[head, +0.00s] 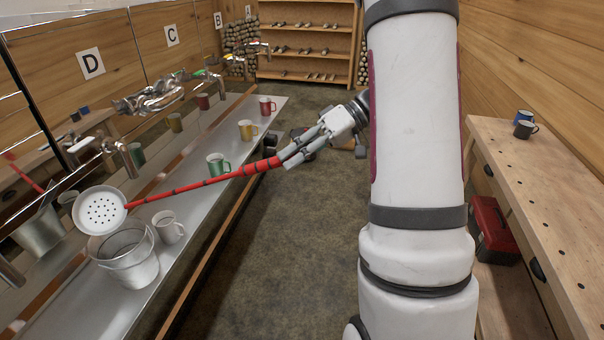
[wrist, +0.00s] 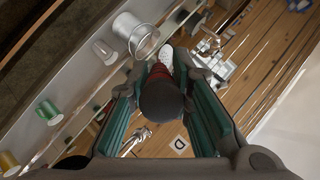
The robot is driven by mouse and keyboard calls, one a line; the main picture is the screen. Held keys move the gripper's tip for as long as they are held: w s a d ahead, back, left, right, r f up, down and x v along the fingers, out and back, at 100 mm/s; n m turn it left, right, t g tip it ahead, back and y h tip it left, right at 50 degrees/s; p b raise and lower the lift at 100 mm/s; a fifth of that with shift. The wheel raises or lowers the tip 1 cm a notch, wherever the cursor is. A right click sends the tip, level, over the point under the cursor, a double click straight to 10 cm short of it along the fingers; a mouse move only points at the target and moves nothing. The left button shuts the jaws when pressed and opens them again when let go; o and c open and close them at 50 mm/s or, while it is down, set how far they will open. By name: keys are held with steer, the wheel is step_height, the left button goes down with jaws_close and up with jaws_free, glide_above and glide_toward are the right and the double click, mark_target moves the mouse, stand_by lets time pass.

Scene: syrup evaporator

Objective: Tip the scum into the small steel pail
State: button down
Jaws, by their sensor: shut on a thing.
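My gripper (head: 284,160) is shut on the red handle of a long skimmer (head: 198,184), which reaches left across the counter. The skimmer's round, white, perforated head (head: 100,209) is tilted, with its holed face showing in the head view. It overlaps the back left rim of the small steel pail (head: 130,268) in the picture; I cannot tell whether they touch. I see no scum on the visible face, and the pail's contents cannot be made out. In the wrist view the handle's dark end (wrist: 160,100) lies between my fingers, and the head is mostly hidden behind it.
A white mug (head: 168,228) stands close to the pail's right. Green (head: 217,166), yellow (head: 247,131) and red (head: 267,107) mugs stand farther along the steel counter (head: 195,240). Taps line the wall side.

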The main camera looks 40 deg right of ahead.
steer(key=w+d+r+m+g+y, duration=0.2)
steer(key=w+d+r+m+g, duration=0.2)
steer(key=w+r, duration=0.3)
steer(key=w, duration=0.3)
steer(key=shift+d+r+b, duration=0.15)
steer(key=shift+d+b, duration=0.1)
steer(key=shift+b, duration=0.1)
steer(key=shift+w, duration=0.15)
stand_by(0.8)
